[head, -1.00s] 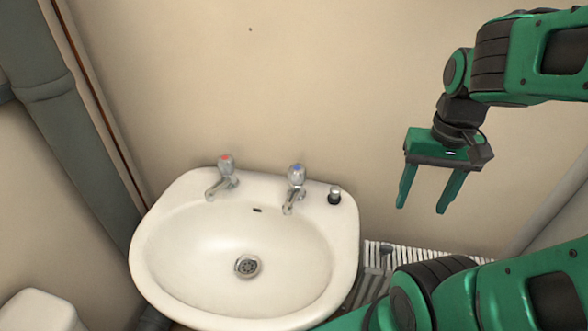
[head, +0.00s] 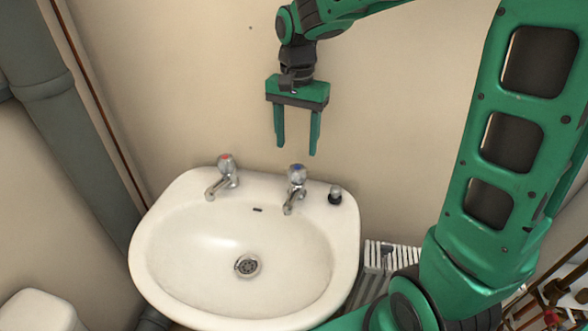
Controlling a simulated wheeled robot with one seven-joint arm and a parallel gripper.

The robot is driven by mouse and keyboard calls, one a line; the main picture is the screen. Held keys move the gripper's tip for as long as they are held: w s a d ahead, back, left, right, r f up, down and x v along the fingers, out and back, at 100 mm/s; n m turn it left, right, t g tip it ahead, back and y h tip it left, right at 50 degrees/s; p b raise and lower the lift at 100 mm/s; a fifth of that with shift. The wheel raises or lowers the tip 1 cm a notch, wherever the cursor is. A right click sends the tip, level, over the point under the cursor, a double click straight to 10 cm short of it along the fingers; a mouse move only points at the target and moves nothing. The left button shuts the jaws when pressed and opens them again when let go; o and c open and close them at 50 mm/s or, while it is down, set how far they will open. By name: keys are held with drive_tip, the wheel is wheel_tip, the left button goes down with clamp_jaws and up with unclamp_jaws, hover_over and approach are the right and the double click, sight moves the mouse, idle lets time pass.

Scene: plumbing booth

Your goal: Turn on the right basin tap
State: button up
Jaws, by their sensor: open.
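The right basin tap (head: 296,187) is chrome with a blue-marked knob on top, at the back right of the white basin (head: 170,285). The left tap (head: 224,176) has a red-marked knob. My gripper (head: 296,147) points down, open and empty, with its fingertips just above the right tap's knob in the picture. A visible gap separates the fingertips from the knob. No water shows at either spout.
A small dark and chrome item (head: 335,195) sits on the basin rim right of the right tap. A grey pipe (head: 65,120) runs down at the left. A white slatted radiator (head: 378,258) stands low at the right. The wall is close behind the taps.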

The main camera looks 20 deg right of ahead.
sight(296, 167)
wheel_tip(296, 167, down, 9)
drive_tip(key=shift+f, duration=0.15)
idle(0.4)
drive_tip(key=c, duration=1.1)
